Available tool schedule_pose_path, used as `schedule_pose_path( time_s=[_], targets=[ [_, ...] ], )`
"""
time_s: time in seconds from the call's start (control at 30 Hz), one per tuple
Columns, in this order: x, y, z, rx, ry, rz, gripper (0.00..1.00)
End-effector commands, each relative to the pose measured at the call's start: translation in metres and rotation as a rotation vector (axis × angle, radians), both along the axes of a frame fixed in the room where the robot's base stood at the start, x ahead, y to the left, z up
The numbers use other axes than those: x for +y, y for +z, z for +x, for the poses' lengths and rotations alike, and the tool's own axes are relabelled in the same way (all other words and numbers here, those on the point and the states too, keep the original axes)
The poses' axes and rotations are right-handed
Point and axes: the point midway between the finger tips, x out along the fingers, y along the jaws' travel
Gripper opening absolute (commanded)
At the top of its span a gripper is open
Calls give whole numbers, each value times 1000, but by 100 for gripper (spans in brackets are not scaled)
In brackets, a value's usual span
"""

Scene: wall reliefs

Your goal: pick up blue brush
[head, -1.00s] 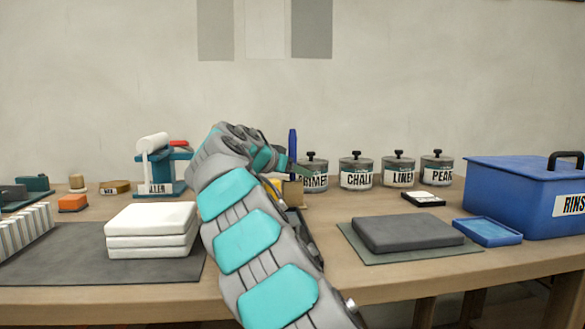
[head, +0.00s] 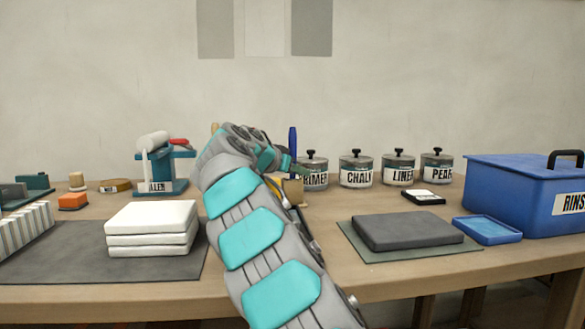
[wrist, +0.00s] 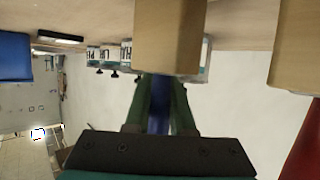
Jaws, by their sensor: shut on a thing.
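The blue brush shows in the head view as an upright blue handle (head: 292,140) rising above my gripper (head: 290,166) near the back of the table. In the wrist view, which is upside down, my gripper's green fingers (wrist: 161,105) are shut on the blue handle (wrist: 159,108). A tan block (wrist: 170,35) lies just beyond the fingertips and hides the brush's lower part. I cannot tell whether the brush is still in or behind that block. My arm covers part of this area in the head view.
Labelled jars (head: 356,170) stand close to the right of my gripper. A blue rinse box (head: 520,195) is at the far right. White folded cloths (head: 150,230) lie left of my arm, with a teal stand (head: 160,172) behind. A grey slab (head: 408,232) lies front right.

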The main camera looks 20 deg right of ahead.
Motion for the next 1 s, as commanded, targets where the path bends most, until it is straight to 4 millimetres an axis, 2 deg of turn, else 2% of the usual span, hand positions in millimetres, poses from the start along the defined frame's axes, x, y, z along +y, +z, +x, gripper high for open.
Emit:
schedule_pose_path(
  time_s=[0.47, 0.67, 0.87, 1.0],
  targets=[
    [0, 3, 0, 0, 0, 0, 0],
    [0, 21, 0, 1, -1, 1, 0],
    [1, 55, 1, -1, 3, 1, 0],
    [2, 58, 2, 1, 5, -1, 0]
  ],
)
